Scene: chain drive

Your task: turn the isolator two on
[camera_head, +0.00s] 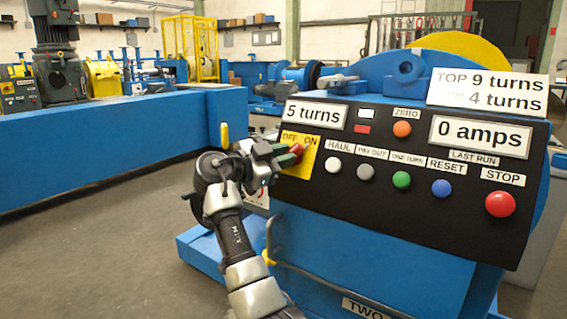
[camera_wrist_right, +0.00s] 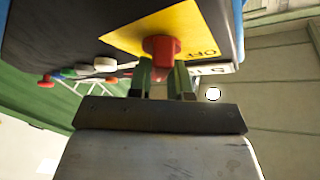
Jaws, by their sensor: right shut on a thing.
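The isolator is a red rotary handle (camera_head: 297,150) on a yellow plate (camera_head: 310,160) marked OFF and ON, at the left end of the black panel on the blue machine marked TWO. My right gripper (camera_head: 285,158) reaches the handle from the left and is shut on it. In the right wrist view the red handle (camera_wrist_right: 161,48) sits between the green-tipped fingers (camera_wrist_right: 162,80), in front of the yellow plate (camera_wrist_right: 185,30). The fingers hide part of the handle and plate, so I cannot tell its exact setting. My left gripper is not in view.
The panel (camera_head: 400,215) carries several buttons, among them a white HAUL button (camera_head: 333,164) near the isolator and a red STOP button (camera_head: 500,204) at right. The displays read 5 turns and 0 amps. A bent rail (camera_head: 330,276) runs below. Open floor (camera_head: 110,240) lies left.

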